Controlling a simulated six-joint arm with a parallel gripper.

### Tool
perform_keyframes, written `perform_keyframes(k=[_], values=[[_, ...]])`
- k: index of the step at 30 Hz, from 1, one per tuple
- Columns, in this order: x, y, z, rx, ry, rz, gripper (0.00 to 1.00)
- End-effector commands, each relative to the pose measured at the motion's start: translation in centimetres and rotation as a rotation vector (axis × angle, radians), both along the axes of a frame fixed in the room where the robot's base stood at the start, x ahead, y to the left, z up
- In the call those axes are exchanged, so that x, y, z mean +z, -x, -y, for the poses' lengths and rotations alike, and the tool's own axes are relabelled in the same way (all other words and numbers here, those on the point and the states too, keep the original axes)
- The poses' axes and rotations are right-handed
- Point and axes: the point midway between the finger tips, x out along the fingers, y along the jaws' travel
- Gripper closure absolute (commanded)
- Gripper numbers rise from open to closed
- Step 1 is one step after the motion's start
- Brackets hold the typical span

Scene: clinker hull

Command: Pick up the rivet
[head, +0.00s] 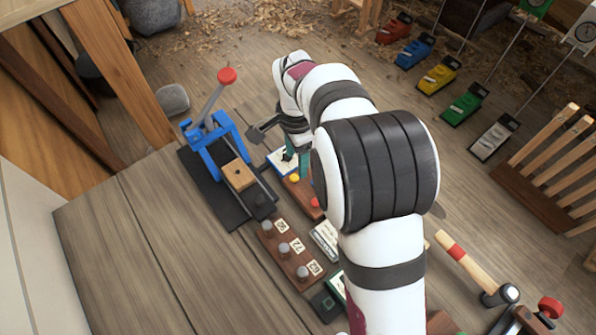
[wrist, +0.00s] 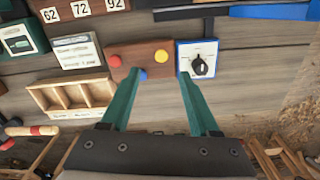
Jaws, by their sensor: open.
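I cannot make out a loose rivet for certain in either view. A dark wooden block (head: 291,254) holds three grey round-topped pegs beside number labels in the head view; I cannot tell whether these are rivets. In the wrist view, my gripper (wrist: 160,73) is open, with its green fingers apart and nothing seen between them. It is over a brown board (wrist: 138,58) with red, blue and yellow buttons. In the head view my arm hides much of the bench's right part, and only a bit of the green fingers shows.
A blue lever press (head: 219,150) with a red knob stands left of my gripper. A white dial panel with a blue edge (wrist: 197,60) is right of the button board. A wooden compartment tray (wrist: 70,98) is at left. The bench's left part (head: 150,235) is clear.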

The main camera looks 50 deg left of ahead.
Motion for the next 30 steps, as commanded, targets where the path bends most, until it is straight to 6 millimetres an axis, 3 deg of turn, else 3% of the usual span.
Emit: perform_keyframes(k=[12,19,30], values=[[-6.7,0.6,-0.2,0.001,0.000,-0.002,0.38],[-7.0,0.6,-0.3,0.001,-0.003,-0.001,0.38],[-6.9,0.6,-0.3,0.001,-0.003,-0.001,1.00]])
